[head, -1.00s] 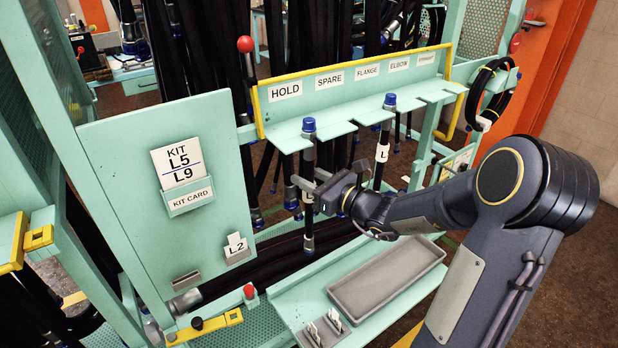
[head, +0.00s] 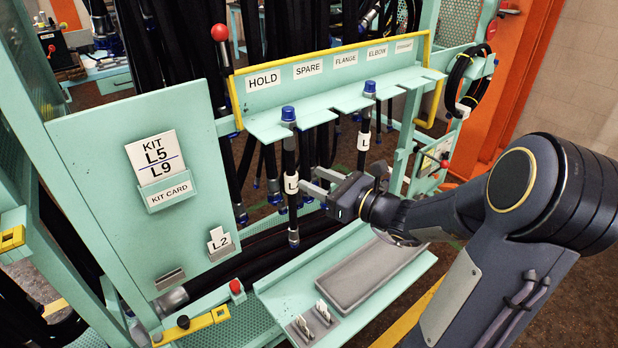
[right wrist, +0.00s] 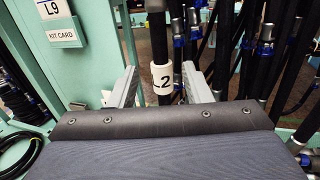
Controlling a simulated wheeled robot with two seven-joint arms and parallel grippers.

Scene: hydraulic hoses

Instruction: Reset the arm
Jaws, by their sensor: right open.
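A black hose (head: 289,155) with a blue cap and white label hangs from the rack (head: 330,100), near the HOLD and SPARE signs. My right gripper (head: 308,179) is open and empty, just to the right of this hose. In the right wrist view its two fingers (right wrist: 160,76) point toward the hose, which shows between them; the exact gap is hard to tell. A second labelled hose (head: 364,135) hangs further right. My left gripper is not in view.
A grey tray (head: 375,272) lies on the green shelf below my right gripper. A green panel with a kit card (head: 156,160) reading L5 L9 stands at left. Several black hoses hang behind the rack. A coiled hose (head: 465,80) hangs at the rack's right end.

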